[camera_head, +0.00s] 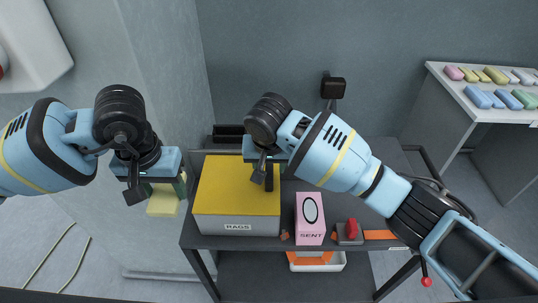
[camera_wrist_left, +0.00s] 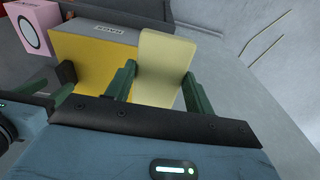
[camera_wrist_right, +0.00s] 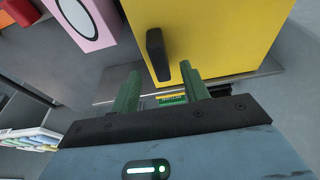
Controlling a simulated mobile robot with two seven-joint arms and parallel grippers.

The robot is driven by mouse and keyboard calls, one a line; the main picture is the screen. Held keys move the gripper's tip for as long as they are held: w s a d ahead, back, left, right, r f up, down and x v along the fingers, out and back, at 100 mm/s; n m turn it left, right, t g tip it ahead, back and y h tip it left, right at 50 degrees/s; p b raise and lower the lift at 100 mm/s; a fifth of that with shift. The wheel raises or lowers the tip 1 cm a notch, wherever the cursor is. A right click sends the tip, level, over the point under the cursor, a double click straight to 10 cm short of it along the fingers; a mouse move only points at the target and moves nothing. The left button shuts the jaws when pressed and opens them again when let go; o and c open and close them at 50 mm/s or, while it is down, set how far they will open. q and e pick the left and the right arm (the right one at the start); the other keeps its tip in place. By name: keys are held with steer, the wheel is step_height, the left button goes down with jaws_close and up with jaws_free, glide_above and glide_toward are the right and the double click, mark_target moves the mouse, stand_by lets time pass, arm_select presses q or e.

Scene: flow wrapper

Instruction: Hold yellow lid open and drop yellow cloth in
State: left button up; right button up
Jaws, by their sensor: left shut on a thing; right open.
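The grey box labelled RAGS (camera_head: 237,226) stands on the dark table, and its yellow lid (camera_head: 225,185) lies shut on top. The lid also shows in the right wrist view (camera_wrist_right: 218,35). My left gripper (camera_head: 165,188) is shut on the pale yellow cloth (camera_head: 162,204), holding it in the air left of the box. The cloth hangs flat between the fingers in the left wrist view (camera_wrist_left: 160,60). My right gripper (camera_wrist_right: 160,70) is open at the lid's right side. A black handle (camera_wrist_right: 158,52) on the lid lies just beyond its fingertips, with no clear grip on it.
A pink box marked SENT (camera_head: 309,225) stands right of the rags box. A red button (camera_head: 352,229) on a grey base is beside it. A white bin (camera_head: 318,264) sits below. A side table (camera_head: 490,110) with coloured packs is at the far right.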

mark_target(269, 172)
steer(key=shift+x, duration=1.6)
steer(key=shift+c, duration=0.4)
jaws_close()
steer(key=d, duration=1.5)
stand_by(0.5)
